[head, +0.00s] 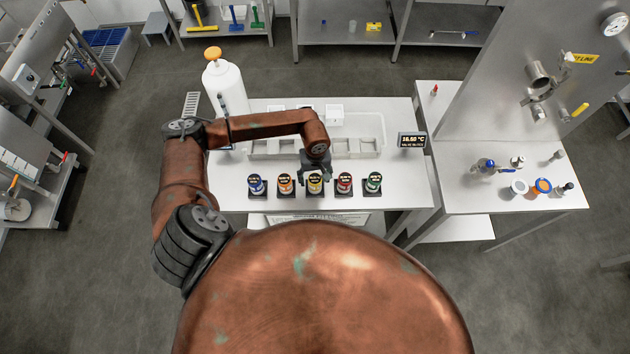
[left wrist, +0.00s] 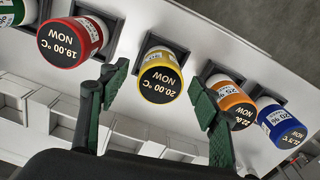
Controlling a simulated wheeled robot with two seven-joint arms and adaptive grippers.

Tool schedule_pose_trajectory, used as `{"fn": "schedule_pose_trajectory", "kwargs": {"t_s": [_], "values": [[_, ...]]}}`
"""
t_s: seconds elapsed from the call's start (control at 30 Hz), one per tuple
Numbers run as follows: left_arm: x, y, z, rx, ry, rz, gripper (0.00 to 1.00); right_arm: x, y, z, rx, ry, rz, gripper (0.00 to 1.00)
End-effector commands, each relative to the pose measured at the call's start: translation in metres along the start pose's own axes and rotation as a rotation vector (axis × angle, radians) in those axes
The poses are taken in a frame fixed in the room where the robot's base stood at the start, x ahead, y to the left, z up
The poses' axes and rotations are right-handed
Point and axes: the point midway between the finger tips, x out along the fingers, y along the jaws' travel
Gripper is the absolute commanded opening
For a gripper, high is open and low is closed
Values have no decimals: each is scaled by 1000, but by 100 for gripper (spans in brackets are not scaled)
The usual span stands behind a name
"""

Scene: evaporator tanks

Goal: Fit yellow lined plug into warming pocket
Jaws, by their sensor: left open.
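The yellow lined plug (head: 315,184) stands in a dark square holder, in the middle of a row of plugs near the front of the white table. In the left wrist view the yellow plug (left wrist: 160,84) has a black top reading 20.00 °C. My left gripper (head: 314,174) is over it, open, with one green-padded finger on each side of the plug in the picture and no visible contact. A row of pale square pockets (head: 369,146) lies behind the plugs, partly hidden by my arm; I cannot tell which is the warming pocket. My right gripper is not in view.
Blue (head: 256,185), orange (head: 285,185), red (head: 344,184) and green (head: 374,183) plugs stand in holders close beside the yellow one. A small display (head: 411,140) stands at the right, and a white bottle (head: 226,88) at the back left. The table's right front is clear.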

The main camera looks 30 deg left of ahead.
Motion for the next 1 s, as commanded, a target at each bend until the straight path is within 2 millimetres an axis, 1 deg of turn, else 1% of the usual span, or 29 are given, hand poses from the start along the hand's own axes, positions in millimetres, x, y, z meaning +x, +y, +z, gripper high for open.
{"fn": "schedule_pose_trajectory", "kwargs": {"t_s": [0.03,0.13,0.37,1.0], "values": [[5,0,0,-2,-1,0,57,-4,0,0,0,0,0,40],[12,0,0,-1,0,0,57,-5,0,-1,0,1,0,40],[14,0,0,0,1,1,57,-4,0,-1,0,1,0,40],[14,0,0,-1,1,1,13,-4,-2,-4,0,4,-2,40]]}}
